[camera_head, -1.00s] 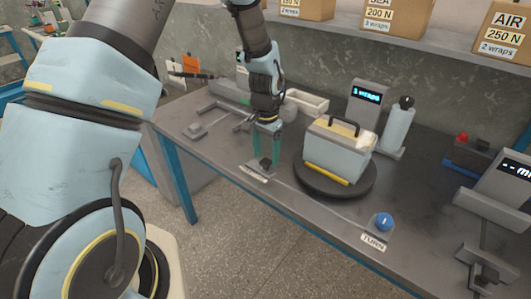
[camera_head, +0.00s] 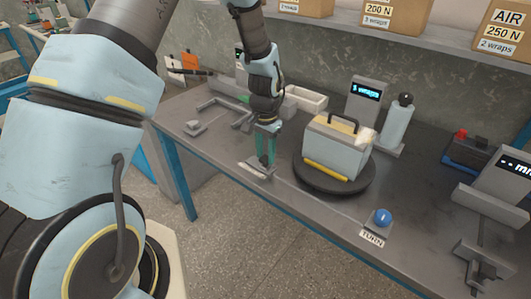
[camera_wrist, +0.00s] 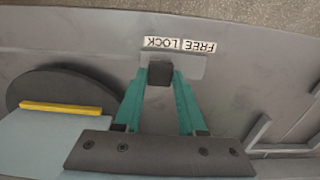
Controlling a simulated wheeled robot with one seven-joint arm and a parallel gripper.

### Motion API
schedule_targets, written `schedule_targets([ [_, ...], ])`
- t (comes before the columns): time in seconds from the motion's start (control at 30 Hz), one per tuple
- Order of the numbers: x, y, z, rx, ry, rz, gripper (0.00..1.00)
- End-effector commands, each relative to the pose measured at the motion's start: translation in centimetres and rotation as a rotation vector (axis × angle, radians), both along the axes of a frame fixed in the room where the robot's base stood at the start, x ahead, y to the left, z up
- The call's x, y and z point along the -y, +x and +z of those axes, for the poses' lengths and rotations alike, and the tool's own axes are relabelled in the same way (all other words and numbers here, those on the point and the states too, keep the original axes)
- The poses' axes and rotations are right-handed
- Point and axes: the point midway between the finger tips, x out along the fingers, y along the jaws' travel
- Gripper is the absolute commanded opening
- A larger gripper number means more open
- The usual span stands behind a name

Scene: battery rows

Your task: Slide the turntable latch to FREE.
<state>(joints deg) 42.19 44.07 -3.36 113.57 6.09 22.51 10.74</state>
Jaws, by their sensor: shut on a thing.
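The turntable latch is a dark square knob (camera_wrist: 160,73) on a grey plate (camera_wrist: 196,67). Its label (camera_wrist: 180,45) appears upside down in the wrist view, with LOCK on the left and FREE on the right. The knob sits toward the LOCK side of the plate. My gripper (camera_wrist: 160,82) has its green fingers closed on the knob from both sides. In the head view my gripper (camera_head: 265,164) stands upright over the latch plate (camera_head: 252,171) and hides the knob. The round dark turntable (camera_head: 345,190) lies just right of it.
A pale blue battery case (camera_head: 335,150) with a black handle and yellow strip stands on the turntable. A blue TURN button (camera_head: 383,217) is near the front edge. A display post (camera_head: 365,95) and a bottle (camera_head: 397,122) stand behind. Grey bracket fixtures (camera_head: 215,108) lie left.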

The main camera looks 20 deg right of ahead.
Motion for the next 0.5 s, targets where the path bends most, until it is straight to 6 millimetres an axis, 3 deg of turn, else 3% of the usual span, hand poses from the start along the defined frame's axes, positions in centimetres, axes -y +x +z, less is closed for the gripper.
schedule_targets([
  [0.5,0.01,-0.02,0.02,0.000,0.000,0.000,0.00],
])
